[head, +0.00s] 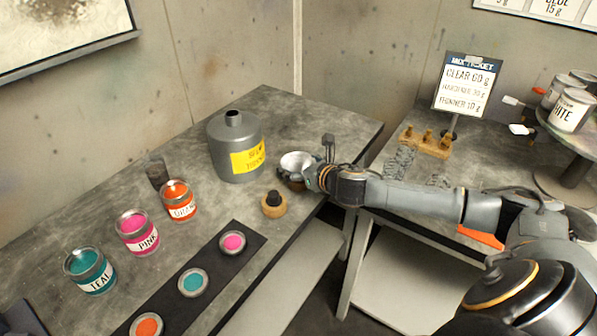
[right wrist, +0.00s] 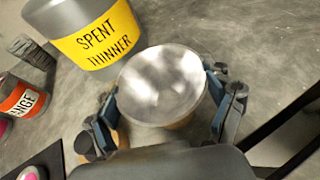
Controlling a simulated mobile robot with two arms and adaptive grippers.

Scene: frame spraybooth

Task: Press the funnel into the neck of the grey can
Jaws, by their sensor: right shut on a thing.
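The grey can (head: 228,152) stands upright on the bench with a yellow label; its open neck (head: 234,118) is on top. The can's lower part and label reading SPENT THINNER also show in the right wrist view (right wrist: 95,35). My right gripper (head: 303,176) is shut on the metal funnel (head: 296,161), to the right of the can and apart from it. In the right wrist view the funnel's wide bowl (right wrist: 162,84) faces the camera between the two fingers; its spout is hidden. My left gripper is not in view.
A wooden ring with a black knob (head: 273,204) sits near the bench's front edge. Orange (head: 178,201), pink (head: 137,233) and teal (head: 90,271) paint cans stand to the left. A gap separates the right-hand bench.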

